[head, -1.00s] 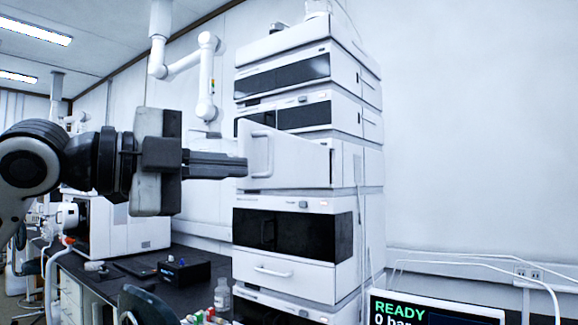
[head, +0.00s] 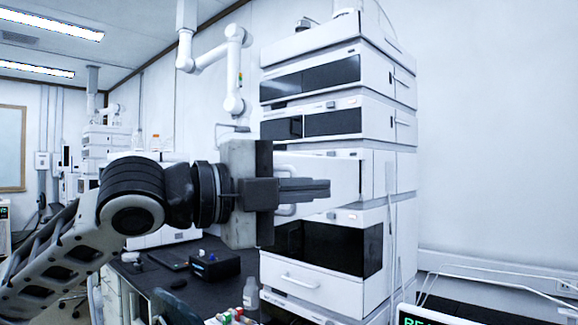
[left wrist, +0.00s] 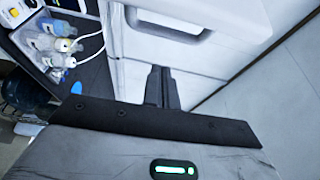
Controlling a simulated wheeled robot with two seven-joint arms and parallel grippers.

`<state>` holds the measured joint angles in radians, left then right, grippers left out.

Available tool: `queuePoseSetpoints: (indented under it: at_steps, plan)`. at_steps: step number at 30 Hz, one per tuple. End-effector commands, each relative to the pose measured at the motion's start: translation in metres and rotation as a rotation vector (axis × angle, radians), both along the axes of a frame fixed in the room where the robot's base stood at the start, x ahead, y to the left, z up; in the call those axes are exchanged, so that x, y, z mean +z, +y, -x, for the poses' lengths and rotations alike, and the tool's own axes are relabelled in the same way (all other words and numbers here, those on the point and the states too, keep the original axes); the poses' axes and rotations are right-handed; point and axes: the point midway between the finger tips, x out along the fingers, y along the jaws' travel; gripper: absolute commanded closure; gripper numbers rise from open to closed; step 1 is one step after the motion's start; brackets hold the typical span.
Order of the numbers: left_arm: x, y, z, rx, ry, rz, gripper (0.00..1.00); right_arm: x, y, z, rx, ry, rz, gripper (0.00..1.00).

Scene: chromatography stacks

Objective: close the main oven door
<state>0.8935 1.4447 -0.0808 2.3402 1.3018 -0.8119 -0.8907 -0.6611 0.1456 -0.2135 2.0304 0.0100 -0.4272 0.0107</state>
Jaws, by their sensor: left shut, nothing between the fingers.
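The oven door (head: 345,172) is a plain white panel in the middle of the tall white instrument stack. Its handle shows partly below my left gripper in the head view, and a white recessed handle (left wrist: 165,25) shows at the top of the left wrist view. My left gripper (head: 328,188) is shut and empty, its fingers pointing right across the front of the door. In the left wrist view the fingertips (left wrist: 160,72) are at or close to a white panel; contact is unclear. The gripper hides much of the door, and I cannot tell if it is fully flush.
Dark-windowed modules (head: 335,245) lie above and below the door. A black box (head: 215,265) and a small bottle (head: 251,294) stand on the dark bench (head: 185,277). A display screen (head: 430,316) is at the lower right. White cables hang by the stack's right side.

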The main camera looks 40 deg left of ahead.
Motion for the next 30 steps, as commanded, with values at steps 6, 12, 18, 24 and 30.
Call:
queuePoseSetpoints:
  at_steps: [6, 12, 18, 24, 30]
  plan:
    - [-0.008, 0.026, -0.003, 0.005, 0.001, 0.002, 1.0, -0.016, 0.004, -0.002, 0.004, -0.01, -0.017, 0.59]
    - [-0.005, 0.033, -0.003, 0.003, 0.0, -0.001, 1.0, -0.016, 0.004, -0.002, 0.004, -0.012, -0.024, 0.59]
    - [-0.004, 0.033, -0.003, 0.002, 0.0, -0.001, 1.0, -0.013, 0.005, -0.002, 0.004, -0.016, -0.027, 0.59]
    - [-0.005, 0.034, -0.003, 0.0, 0.0, 0.001, 1.0, -0.012, 0.005, -0.003, 0.003, -0.019, -0.028, 0.59]
    - [-0.006, 0.042, -0.005, -0.012, 0.003, 0.003, 1.0, -0.014, 0.005, -0.003, 0.003, -0.018, -0.031, 0.59]
